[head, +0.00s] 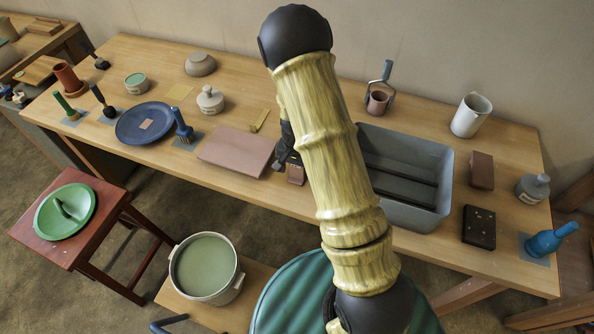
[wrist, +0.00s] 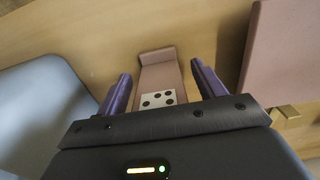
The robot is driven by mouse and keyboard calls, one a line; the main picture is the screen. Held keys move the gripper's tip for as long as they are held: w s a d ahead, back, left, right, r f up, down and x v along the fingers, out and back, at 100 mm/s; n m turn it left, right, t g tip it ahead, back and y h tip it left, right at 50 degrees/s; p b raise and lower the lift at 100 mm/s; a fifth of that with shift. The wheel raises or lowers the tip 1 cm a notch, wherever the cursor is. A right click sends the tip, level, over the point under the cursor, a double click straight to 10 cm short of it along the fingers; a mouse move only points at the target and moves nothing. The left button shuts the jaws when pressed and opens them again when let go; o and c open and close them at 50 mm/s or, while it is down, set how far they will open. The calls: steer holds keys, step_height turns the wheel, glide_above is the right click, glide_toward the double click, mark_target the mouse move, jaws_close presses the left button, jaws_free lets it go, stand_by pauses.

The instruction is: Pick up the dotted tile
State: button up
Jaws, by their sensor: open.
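The dotted tile (wrist: 157,98) is white with several black dots. In the wrist view it lies on a pinkish-brown holder (wrist: 160,70) with a raised end. In the head view, part of the holder (head: 296,175) shows below my gripper, and I cannot make out the tile there. My gripper (wrist: 160,72) is open in the wrist view, with one purple finger on each side of the holder and tile. I cannot tell whether a finger touches either. In the head view, my gripper (head: 287,158) is over the table's front part, mostly hidden by my arm.
A grey bin (head: 403,212) stands just right of my gripper; a pink slab (head: 236,150) lies just left. The dark block with light dots (head: 479,227) is at the right. A blue plate (head: 157,133) and several brushes stand at the left of the wooden table (head: 345,87).

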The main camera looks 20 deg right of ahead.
steer(key=c, duration=1.1)
step_height(320, 180, up, 10)
steer(key=shift+r, duration=0.1)
stand_by(0.6)
